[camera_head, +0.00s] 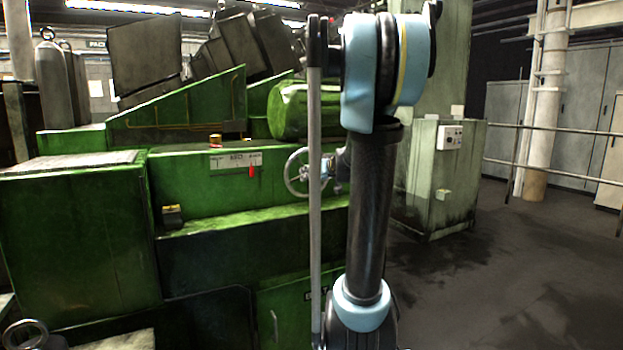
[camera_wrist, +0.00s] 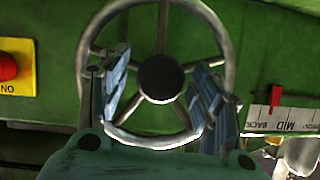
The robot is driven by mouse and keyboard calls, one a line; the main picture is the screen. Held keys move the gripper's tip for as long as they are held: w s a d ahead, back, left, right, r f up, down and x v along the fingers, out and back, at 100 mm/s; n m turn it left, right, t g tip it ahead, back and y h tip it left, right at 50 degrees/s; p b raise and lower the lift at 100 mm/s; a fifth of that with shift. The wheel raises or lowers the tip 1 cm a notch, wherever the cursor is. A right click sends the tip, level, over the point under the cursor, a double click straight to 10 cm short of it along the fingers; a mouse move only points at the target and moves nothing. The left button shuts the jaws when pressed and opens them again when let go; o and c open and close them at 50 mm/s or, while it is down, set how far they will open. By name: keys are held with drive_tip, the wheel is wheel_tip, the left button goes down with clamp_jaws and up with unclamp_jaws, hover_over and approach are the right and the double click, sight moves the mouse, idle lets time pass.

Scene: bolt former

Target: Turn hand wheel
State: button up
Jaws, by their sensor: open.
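The hand wheel (camera_head: 289,181) is a grey spoked ring on the front of the green machine in the head view. Its right part is hidden behind my arm. In the wrist view the hand wheel (camera_wrist: 160,79) fills the upper middle, with a dark round hub and metal spokes. My gripper (camera_wrist: 160,90) is open, one finger on each side of the hub, with the fingers overlapping the wheel in the picture. Whether they touch the rim or spokes, I cannot tell. In the head view my gripper is mostly hidden at the wheel.
A scale plate (camera_head: 228,162) with a red pointer (camera_head: 251,170) is left of the wheel; the plate also shows in the wrist view (camera_wrist: 298,121). A red button (camera_wrist: 7,67) sits on a yellow plate. A green cabinet (camera_head: 435,185) stands right, with open floor (camera_head: 500,270) beyond.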

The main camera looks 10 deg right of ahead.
drive_tip(key=shift+w+a+f, duration=0.2)
drive_tip(key=shift+w+f, duration=0.05)
drive_tip(key=shift+w, duration=0.2)
clamp_jaws()
